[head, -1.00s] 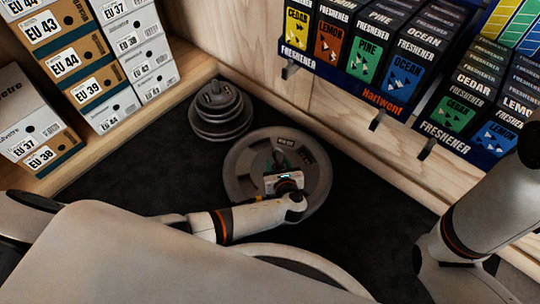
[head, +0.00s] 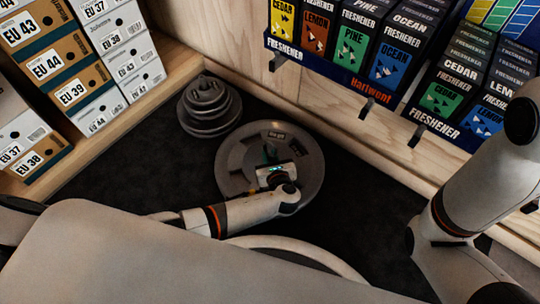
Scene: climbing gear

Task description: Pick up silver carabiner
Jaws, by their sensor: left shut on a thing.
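My left gripper (head: 270,163) reaches over a round grey tray (head: 230,165) on the dark floor, pointing down into it. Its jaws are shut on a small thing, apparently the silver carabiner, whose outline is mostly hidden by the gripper. A small green item and a small yellow item show beside the gripper, too small to make out. I cannot tell whether the held thing is clear of the tray. My right arm stands at the right edge; its gripper is not visible.
A stack of grey discs (head: 208,105) stands behind the tray. Shoe boxes (head: 75,92) fill a wooden shelf at the left. Freshener boxes (head: 350,50) line the wooden wall at the back right. Dark floor (head: 355,190) is free right of the tray.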

